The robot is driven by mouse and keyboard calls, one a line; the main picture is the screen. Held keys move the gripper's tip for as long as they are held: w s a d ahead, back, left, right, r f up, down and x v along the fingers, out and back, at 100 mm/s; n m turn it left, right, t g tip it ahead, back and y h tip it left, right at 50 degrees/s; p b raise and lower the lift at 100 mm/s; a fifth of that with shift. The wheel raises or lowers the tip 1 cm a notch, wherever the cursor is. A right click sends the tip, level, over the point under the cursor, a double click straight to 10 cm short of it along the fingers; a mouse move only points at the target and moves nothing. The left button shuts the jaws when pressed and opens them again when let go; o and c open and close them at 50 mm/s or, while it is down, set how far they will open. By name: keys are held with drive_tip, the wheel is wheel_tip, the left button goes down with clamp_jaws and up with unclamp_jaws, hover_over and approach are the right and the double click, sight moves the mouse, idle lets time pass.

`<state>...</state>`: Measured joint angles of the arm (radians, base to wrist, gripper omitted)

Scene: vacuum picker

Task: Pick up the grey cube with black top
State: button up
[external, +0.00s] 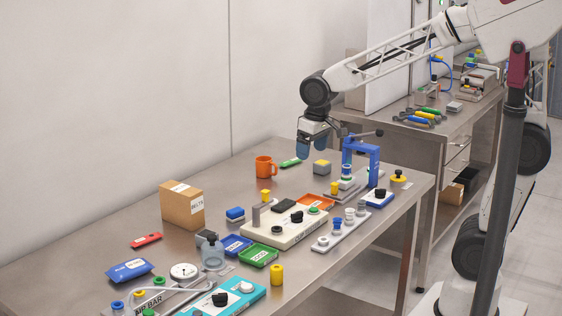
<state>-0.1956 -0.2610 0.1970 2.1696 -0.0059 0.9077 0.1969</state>
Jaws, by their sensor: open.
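A small grey block with a dark top (206,238) sits on the near half of the steel table, just behind a clear bluish jar; it looks like the grey cube with black top, though it is small in the picture. The jar partly hides it. My gripper (317,146) is open and empty, with blue fingertips pointing down. It hangs over the far part of the table, well to the right of and beyond the dark-topped block.
An orange mug (265,167) stands left of my gripper, and a blue frame (361,160) stands to its right. A cardboard box (182,205), blue tray (236,244), green tray (259,256) and white panel (284,231) surround the dark-topped block. The table's left side is mostly bare.

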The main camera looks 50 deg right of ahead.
drive_tip(key=w+a+f, duration=0.6)
drive_tip(key=w+a, duration=0.5)
drive_tip(key=w, duration=0.1)
drive_tip(key=g, duration=0.1)
hover_over(206, 234)
wheel_tip(206, 234, down, 10)
drive_tip(key=shift+s+f, duration=0.1)
drive_tip(key=shift+f, duration=0.15)
drive_tip(key=shift+f, duration=0.1)
drive_tip(key=shift+f, duration=1.2)
drive_tip(key=shift+f, duration=0.1)
drive_tip(key=shift+f, duration=2.5)
